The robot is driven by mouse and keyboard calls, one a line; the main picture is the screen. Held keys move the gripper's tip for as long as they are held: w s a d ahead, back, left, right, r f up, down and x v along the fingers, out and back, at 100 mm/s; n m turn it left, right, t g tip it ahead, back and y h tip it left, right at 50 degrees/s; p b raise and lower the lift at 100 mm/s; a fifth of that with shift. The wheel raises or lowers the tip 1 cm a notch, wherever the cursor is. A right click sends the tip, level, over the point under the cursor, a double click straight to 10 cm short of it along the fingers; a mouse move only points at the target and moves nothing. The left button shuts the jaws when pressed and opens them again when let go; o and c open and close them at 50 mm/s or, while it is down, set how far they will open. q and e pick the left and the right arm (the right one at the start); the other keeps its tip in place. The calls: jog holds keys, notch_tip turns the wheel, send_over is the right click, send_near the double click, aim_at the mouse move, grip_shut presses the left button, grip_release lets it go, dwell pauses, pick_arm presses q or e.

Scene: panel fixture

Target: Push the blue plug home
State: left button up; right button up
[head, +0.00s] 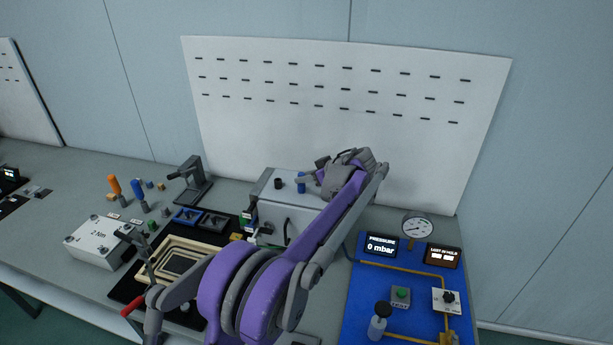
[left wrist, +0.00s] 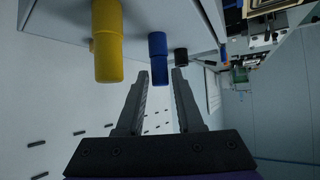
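The blue plug (head: 301,183) stands on top of a pale box (head: 296,222) behind the middle of the bench. In the left wrist view the blue plug (left wrist: 159,58) shows between a larger-looking yellow plug (left wrist: 106,42) and a black plug (left wrist: 181,57). My left gripper (head: 313,178) is open beside the blue plug, reaching from the right. In the left wrist view its fingertips (left wrist: 161,74) lie on either side of the blue plug's end, with gaps visible. I cannot tell how deep the plug sits. The yellow plug is hidden in the head view.
A blue panel (head: 372,303) with a gauge (head: 417,227) and displays lies to the right. A grey stand (head: 191,181), screwdrivers and a metal box (head: 101,241) are on the left. A white slotted board (head: 345,120) rises behind the pale box.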

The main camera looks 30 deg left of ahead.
pick_arm(q)
jog(key=o, duration=0.3)
